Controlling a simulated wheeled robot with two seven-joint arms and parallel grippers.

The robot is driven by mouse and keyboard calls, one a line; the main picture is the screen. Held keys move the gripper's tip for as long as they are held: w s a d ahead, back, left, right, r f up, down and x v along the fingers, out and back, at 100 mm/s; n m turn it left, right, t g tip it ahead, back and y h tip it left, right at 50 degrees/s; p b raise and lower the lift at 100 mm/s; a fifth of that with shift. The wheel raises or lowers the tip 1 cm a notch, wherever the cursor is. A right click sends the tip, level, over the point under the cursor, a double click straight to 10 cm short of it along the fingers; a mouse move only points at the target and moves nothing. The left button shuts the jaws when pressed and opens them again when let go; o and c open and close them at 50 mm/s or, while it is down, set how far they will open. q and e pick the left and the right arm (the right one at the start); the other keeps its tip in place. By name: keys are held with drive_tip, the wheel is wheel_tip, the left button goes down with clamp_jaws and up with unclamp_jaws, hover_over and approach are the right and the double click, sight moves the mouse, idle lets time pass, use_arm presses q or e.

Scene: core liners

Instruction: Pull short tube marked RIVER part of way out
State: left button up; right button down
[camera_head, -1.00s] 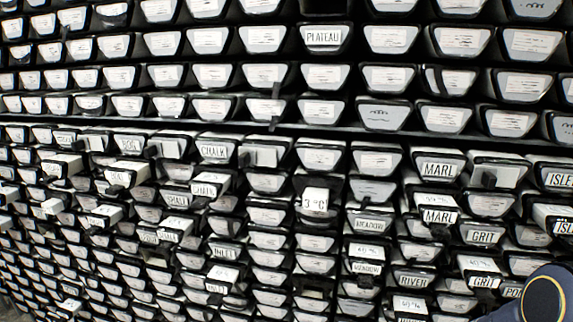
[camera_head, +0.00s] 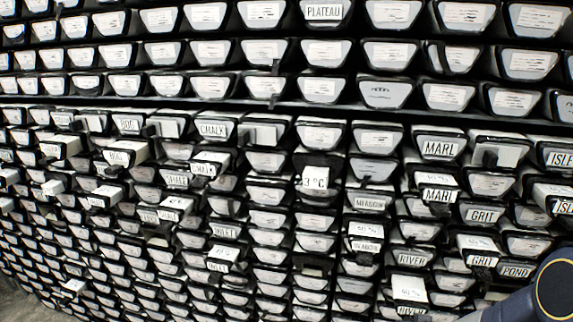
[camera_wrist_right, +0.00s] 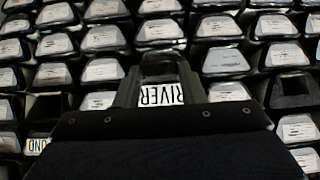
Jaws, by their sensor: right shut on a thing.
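Two ends marked RIVER show low in the head view. The upper RIVER tube (camera_head: 414,258) sits in the rack. The lower RIVER tube (camera_head: 409,289) sticks out, its white top showing and its label at the picture's bottom edge. In the right wrist view my right gripper (camera_wrist_right: 160,84) is shut on a tube end with an upside-down RIVER label (camera_wrist_right: 160,96) between its fingers. My own gripper body hides what lies below it there. I cannot tell for certain which RIVER end in the head view it holds. My left gripper is not in view.
Closely packed ends surround it. A POND end (camera_head: 515,270), GRIT ends (camera_head: 481,215) and MARL ends (camera_head: 440,149) lie up and to the right, several sticking out. A MEADOW tube (camera_head: 366,246) juts out at upper left. My right arm fills the lower right corner.

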drive_tip(key=s+a+b, duration=0.1)
drive_tip(key=s+a, duration=0.1)
drive_tip(key=s, duration=0.9)
drive_tip(key=shift+s+a, duration=0.3)
drive_tip(key=shift+a, duration=0.1)
idle(0.3)
